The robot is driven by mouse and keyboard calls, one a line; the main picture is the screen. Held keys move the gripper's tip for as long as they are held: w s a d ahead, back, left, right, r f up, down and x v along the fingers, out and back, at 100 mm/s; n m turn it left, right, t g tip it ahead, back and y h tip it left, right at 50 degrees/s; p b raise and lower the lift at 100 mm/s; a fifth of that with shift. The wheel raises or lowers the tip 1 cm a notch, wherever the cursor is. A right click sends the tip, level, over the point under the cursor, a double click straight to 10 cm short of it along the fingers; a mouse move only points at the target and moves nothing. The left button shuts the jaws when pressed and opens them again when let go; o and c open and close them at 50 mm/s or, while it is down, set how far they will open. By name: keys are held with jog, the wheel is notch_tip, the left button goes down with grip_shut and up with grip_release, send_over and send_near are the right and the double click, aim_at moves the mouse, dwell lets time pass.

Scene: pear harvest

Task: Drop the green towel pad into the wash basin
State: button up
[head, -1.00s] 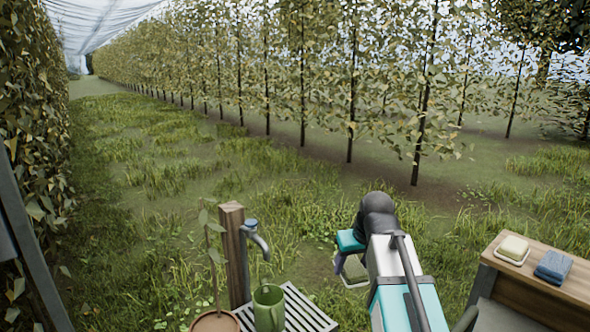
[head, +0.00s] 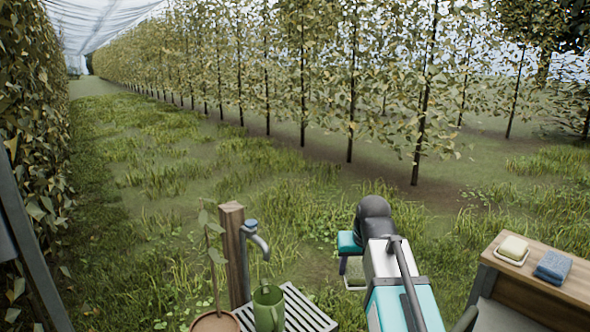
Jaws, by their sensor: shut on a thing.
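My gripper (head: 345,264) shows only in part at the end of my arm, right of the tap and low over the grass. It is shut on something. The arm hides most of its fingers, and I take the held thing to be the green towel pad, though I cannot see it clearly. A small pale edge (head: 355,288) shows just below the gripper; I cannot tell whether it belongs to the wash basin. No other part of a basin shows clearly.
A wooden post with a tap (head: 254,240) stands left of my arm. On the right, a wooden bench (head: 572,286) holds soap on a dish (head: 513,250) and a blue folded cloth (head: 553,266).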

jog(key=s+f, duration=0.4)
jog(key=f, duration=0.2)
jog(key=shift+s, duration=0.35)
jog(key=shift+s, duration=0.15)
